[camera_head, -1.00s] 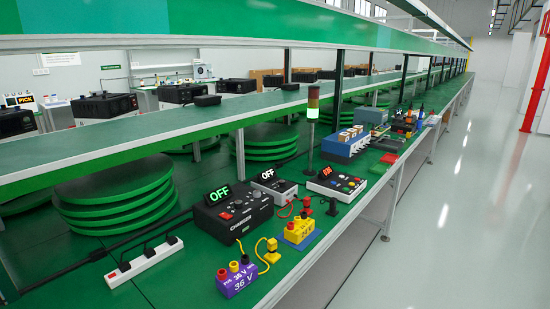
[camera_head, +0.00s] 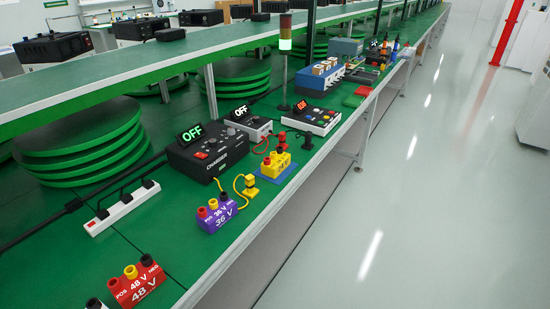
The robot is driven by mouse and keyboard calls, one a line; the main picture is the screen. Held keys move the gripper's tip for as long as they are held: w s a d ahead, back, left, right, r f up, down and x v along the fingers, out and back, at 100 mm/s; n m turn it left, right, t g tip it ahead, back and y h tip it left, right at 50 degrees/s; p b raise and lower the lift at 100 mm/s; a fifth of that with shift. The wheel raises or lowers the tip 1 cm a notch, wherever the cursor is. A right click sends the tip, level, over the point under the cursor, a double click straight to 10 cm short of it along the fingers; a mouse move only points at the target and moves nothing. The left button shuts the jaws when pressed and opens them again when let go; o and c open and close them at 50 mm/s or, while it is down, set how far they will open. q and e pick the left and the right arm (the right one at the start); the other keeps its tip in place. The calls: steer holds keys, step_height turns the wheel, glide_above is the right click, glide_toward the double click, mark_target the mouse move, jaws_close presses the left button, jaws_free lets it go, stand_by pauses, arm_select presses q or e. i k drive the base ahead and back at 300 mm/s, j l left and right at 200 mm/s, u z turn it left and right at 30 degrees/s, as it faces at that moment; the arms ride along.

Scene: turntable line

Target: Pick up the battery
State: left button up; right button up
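Several batteries stand on the green bench top. A red battery (camera_head: 141,287) marked 48 V is at the bottom left. A purple battery (camera_head: 217,217) marked 36 V stands behind it, near the front edge. A yellow battery (camera_head: 275,167) sits on a blue pad farther back. Part of another battery with a dark knob shows at the bottom edge, mostly cut off. A black charger (camera_head: 207,150) with an OFF display stands behind the purple battery. Neither of my grippers is in view.
A white power strip (camera_head: 122,208) lies at the left. Yellow and red cables run by the charger. A signal lamp post (camera_head: 284,60) and a button panel (camera_head: 311,117) stand farther along. An upper shelf (camera_head: 110,85) overhangs the bench.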

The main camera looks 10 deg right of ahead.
mark_target(272, 167)
steer(key=i+l, duration=0.15)
steer(key=l, duration=0.15)
steer(key=i+l, duration=0.1)
steer(key=l, duration=0.25)
steer(key=i+l, duration=0.15)
steer(key=l, duration=0.15)
steer(key=i+l, duration=0.15)
steer(key=l, duration=0.2)
